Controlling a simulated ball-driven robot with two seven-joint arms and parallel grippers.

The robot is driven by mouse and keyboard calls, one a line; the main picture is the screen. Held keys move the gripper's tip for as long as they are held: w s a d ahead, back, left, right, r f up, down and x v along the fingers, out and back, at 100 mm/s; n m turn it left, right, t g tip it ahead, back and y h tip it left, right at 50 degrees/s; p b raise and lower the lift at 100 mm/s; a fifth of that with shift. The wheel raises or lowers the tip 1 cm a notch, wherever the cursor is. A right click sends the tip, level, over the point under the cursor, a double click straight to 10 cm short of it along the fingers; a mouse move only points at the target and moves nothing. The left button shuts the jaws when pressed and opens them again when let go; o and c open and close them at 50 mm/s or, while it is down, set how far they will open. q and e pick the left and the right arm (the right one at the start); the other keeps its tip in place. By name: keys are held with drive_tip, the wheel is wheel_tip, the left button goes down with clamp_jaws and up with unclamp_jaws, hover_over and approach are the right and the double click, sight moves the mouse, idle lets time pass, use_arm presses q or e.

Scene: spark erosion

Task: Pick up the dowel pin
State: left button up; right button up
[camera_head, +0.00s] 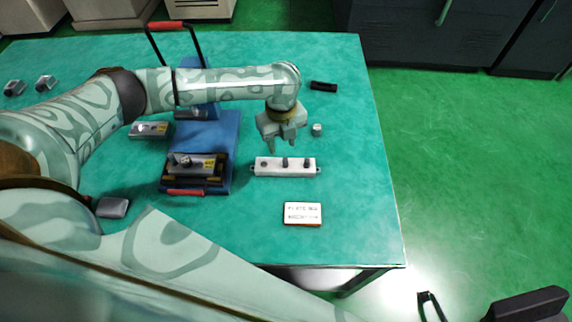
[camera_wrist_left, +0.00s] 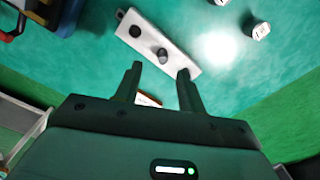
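A white block (camera_head: 262,172) lies on the green table and carries several dark round features. Two of them look like upright dark pins in the head view, the middle one (camera_head: 284,162) and the right one (camera_head: 306,162). I cannot tell for certain which is the dowel pin. In the left wrist view a grey pin (camera_wrist_left: 161,53) stands up from the block (camera_wrist_left: 183,58). My left gripper (camera_head: 282,148) points down just behind the block. Its fingers (camera_wrist_left: 160,70) are apart and empty, with the grey pin a little beyond the tips.
A small pale cylinder (camera_head: 317,130) stands right of my left gripper. A black bar (camera_head: 323,86) lies behind it. A printed card (camera_head: 302,214) lies in front of the block. A blue fixture (camera_head: 226,132) with red-handled parts stands to the left. The table's right side is clear.

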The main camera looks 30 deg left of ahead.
sight(285, 159)
use_arm(q)
wheel_tip(285, 159, down, 2)
drive_tip(key=shift+d+f+b, duration=0.1)
drive_tip(key=shift+f+b, duration=0.05)
drive_tip(key=shift+b, duration=0.15)
drive_tip(key=f, duration=0.1)
drive_tip(key=f+b, duration=0.1)
drive_tip(key=f, duration=0.1)
drive_tip(key=f+b, duration=0.1)
drive_tip(key=f, duration=0.1)
drive_tip(key=shift+d, duration=0.35)
drive_tip(key=shift+r, duration=0.15)
drive_tip(key=shift+c, duration=1)
clamp_jaws()
